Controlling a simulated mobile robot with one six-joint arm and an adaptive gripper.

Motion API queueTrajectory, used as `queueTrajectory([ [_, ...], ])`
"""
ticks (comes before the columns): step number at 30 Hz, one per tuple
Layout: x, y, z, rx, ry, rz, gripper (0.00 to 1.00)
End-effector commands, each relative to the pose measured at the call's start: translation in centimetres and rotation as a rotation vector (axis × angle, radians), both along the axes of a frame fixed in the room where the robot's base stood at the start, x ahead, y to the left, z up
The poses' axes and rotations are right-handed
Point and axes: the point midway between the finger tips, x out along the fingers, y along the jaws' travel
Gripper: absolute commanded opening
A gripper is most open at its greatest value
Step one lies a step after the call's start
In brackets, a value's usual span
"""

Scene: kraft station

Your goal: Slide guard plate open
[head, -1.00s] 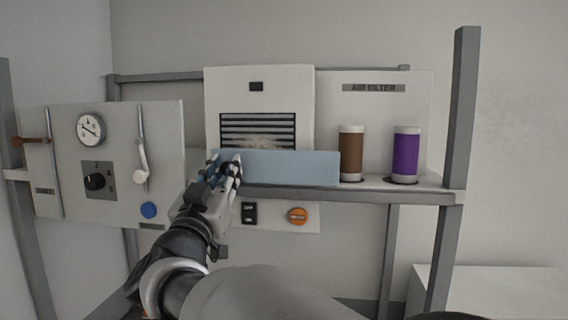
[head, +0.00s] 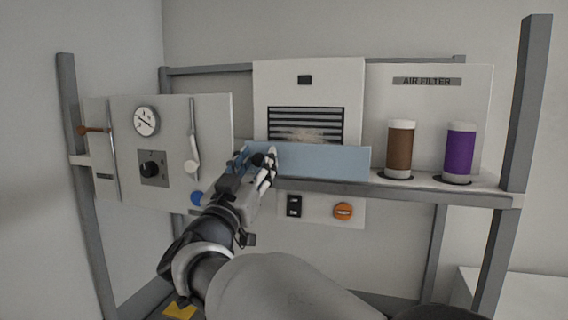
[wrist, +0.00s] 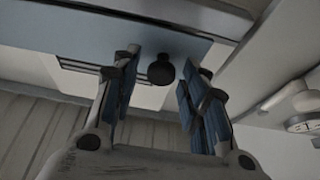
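The guard plate (head: 325,162) is a flat blue panel along the front of the shelf, below and partly across the slatted vent (head: 305,122). It also fills the upper left of the wrist view (wrist: 110,32). A round black knob (wrist: 160,70) shows near the plate's end in the wrist view. My gripper (head: 258,158) is at the plate's left end and hides it in the head view. In the wrist view my gripper (wrist: 160,72) has its fingers spread, one on each side of the knob. I cannot tell whether either finger touches it.
A brown canister (head: 400,152) and a purple canister (head: 460,152) stand on the shelf to the right. A panel with a gauge (head: 146,121), dial (head: 151,168) and white lever (head: 192,160) is at left. An orange knob (head: 343,211) and black switch (head: 294,206) sit below the shelf.

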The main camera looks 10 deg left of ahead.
Motion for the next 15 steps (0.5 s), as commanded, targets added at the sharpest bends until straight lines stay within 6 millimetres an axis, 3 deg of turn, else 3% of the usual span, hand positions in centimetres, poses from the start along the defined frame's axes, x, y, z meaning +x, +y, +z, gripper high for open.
queueTrajectory([
  [10,-0.2,0.0,-0.1,0.0,0.001,0.001,0.43],
  [15,-2.2,0.4,-0.9,-0.001,0.002,0.004,0.43],
])
